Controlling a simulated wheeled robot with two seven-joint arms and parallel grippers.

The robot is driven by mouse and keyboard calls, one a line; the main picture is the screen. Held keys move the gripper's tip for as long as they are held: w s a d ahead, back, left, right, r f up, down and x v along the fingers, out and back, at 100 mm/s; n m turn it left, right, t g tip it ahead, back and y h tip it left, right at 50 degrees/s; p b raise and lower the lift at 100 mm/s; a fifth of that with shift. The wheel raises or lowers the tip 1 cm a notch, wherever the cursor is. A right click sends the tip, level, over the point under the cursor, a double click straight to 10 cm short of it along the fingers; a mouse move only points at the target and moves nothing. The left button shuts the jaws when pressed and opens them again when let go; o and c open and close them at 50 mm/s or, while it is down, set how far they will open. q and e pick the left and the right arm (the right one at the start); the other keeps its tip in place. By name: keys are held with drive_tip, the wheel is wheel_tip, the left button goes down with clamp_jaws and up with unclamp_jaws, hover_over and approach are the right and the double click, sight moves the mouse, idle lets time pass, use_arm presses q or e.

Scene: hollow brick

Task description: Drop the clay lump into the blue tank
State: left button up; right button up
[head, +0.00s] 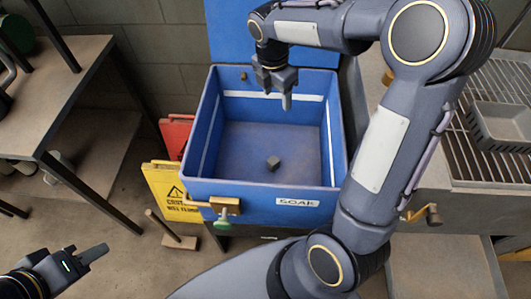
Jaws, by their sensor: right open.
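The blue tank (198,128) stands in the middle of the head view, open at the top, with a label reading SOAK on its front. A small dark grey lump (273,162), which looks like the clay lump, lies on the tank's floor, a little toward the front. My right gripper (287,100) is over the back part of the tank, pointing down, open and empty, apart from the lump. My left gripper (92,253) is at the lower left, away from the tank; only part of it shows, and its finger gap is unclear.
A workbench (60,95) with dark legs stands at the left. Yellow (170,190) and red (176,135) signs lean beside the tank. A grey tray (500,127) sits on a metal grate (485,85) at the right.

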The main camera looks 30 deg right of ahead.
wheel_tip(320, 180, up, 7)
drive_tip(key=shift+a+p, duration=0.45)
drive_tip(key=shift+s+r, duration=0.1)
drive_tip(key=shift+s, duration=0.05)
drive_tip(key=s+a+r+m+t+y+p, duration=0.1)
drive_tip(key=s+a+m+t+y+p, duration=0.1)
drive_tip(key=s+m, duration=0.9)
drive_tip(key=s+a+r+m+t+y+p, duration=0.2)
drive_tip(key=s+a+m+t+y+p, duration=0.1)
drive_tip(key=s+m, duration=0.7)
drive_tip(key=shift+s+a+m+p, duration=0.4)
drive_tip(key=shift+a+m+p, duration=0.2)
drive_tip(key=shift+a+m, duration=0.1)
